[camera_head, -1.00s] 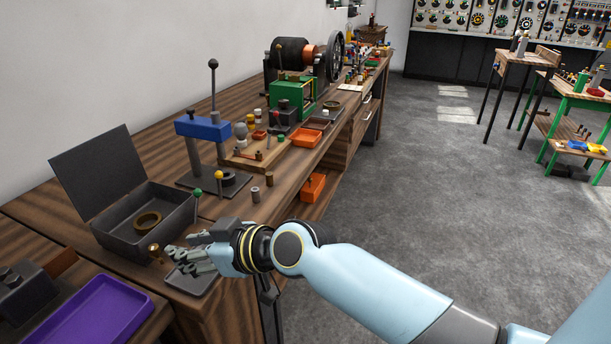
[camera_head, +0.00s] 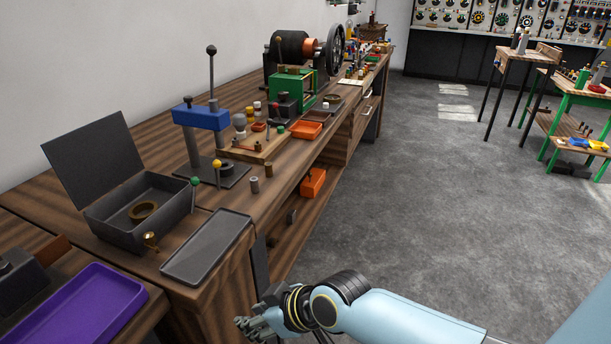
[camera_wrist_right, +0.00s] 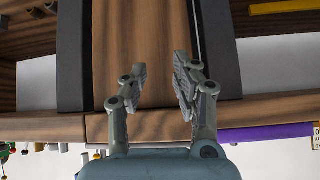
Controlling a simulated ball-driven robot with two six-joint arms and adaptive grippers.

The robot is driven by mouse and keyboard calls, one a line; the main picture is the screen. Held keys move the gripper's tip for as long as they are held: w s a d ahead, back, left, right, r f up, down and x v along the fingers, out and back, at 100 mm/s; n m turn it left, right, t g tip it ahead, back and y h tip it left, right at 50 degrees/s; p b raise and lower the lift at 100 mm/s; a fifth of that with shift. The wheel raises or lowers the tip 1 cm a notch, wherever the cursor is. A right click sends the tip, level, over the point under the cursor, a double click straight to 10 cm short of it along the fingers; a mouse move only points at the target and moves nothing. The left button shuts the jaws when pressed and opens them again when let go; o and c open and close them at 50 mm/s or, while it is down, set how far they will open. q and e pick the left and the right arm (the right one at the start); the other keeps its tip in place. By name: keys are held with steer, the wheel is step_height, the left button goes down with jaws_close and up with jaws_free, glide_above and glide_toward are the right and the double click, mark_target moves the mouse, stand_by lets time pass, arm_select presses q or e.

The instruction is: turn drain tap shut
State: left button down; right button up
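A small brass piece (camera_head: 151,240), which looks like the drain tap, sticks out at the front lower corner of an open dark grey box (camera_head: 120,234) on the bench. It is too small to tell which way it is turned. A brass ring (camera_head: 143,211) lies inside the box. My right gripper (camera_head: 243,329) is low at the bottom of the head view, in front of the bench edge and well apart from the tap. In the right wrist view the fingers (camera_wrist_right: 159,78) are spread with nothing between them. My left gripper is not in view.
A flat grey tray (camera_head: 207,247) lies right of the brass piece, at the bench edge. A purple tray (camera_head: 80,308) is in front on the left. A blue-topped press (camera_head: 202,117), green-knobbed and yellow-knobbed levers stand behind. The floor (camera_head: 420,200) to the right is open.

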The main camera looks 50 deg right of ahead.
steer(key=s+d+f+g+b, duration=0.1)
steer(key=s+f, duration=0.3)
steer(key=f, duration=0.3)
steer(key=s+d+f+m+g+h+b, duration=0.1)
steer(key=s+d+f, duration=0.1)
steer(key=s+f, duration=0.3)
step_height(320, 180, down, 3)
steer(key=shift+d+f+b, duration=0.2)
steer(key=shift+b, duration=0.15)
